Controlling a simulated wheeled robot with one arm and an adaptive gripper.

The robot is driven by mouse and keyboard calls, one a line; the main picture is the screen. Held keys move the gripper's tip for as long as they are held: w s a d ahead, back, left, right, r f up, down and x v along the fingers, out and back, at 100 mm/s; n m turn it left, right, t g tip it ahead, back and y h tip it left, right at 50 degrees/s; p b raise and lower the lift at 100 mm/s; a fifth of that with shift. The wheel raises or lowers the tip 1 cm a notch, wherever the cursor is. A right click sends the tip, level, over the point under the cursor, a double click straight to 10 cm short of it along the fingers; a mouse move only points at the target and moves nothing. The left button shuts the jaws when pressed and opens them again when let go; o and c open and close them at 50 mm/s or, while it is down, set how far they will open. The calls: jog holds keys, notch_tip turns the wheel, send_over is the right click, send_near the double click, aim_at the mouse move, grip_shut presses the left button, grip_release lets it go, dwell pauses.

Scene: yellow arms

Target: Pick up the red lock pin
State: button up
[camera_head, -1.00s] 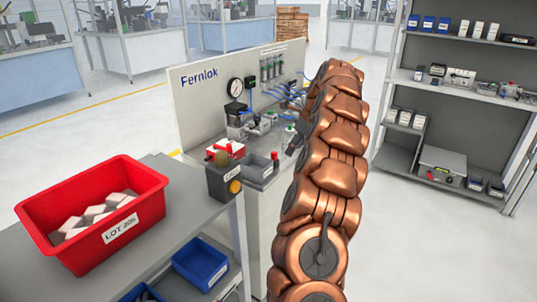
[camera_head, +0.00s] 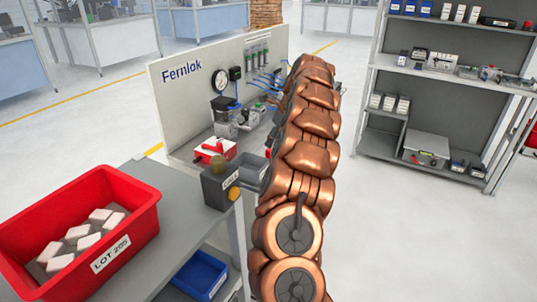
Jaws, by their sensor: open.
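My copper-coloured arm (camera_head: 305,150) rises through the middle of the picture and leans over the right part of the Fernlok bench. My gripper is hidden behind the arm, so its jaws do not show. I cannot make out a red lock pin for certain. A small red shape lies on a red-and-white box (camera_head: 228,150) on the bench, too small to identify. The small upright red piece seen earlier beside the grey bin (camera_head: 250,167) is now behind my arm.
The Fernlok panel (camera_head: 205,95) backs the bench, with a gauge and blue hoses. A dark box with a yellow button (camera_head: 233,193) stands at the near corner. A red crate (camera_head: 130,215) sits on the grey table at left. Shelving (camera_head: 440,75) stands at right, with clear floor before it.

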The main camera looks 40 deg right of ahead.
aim_at(269, 150)
jog(key=shift+s+p+x, duration=0.2)
jog(key=shift+p+x, duration=0.45)
jog(key=shift+x, duration=1.8)
jog(key=shift+f, duration=0.1)
jog(key=shift+c, duration=0.3)
grip_shut()
notch_tip(269, 150, up, 10)
jog(key=b, duration=0.1)
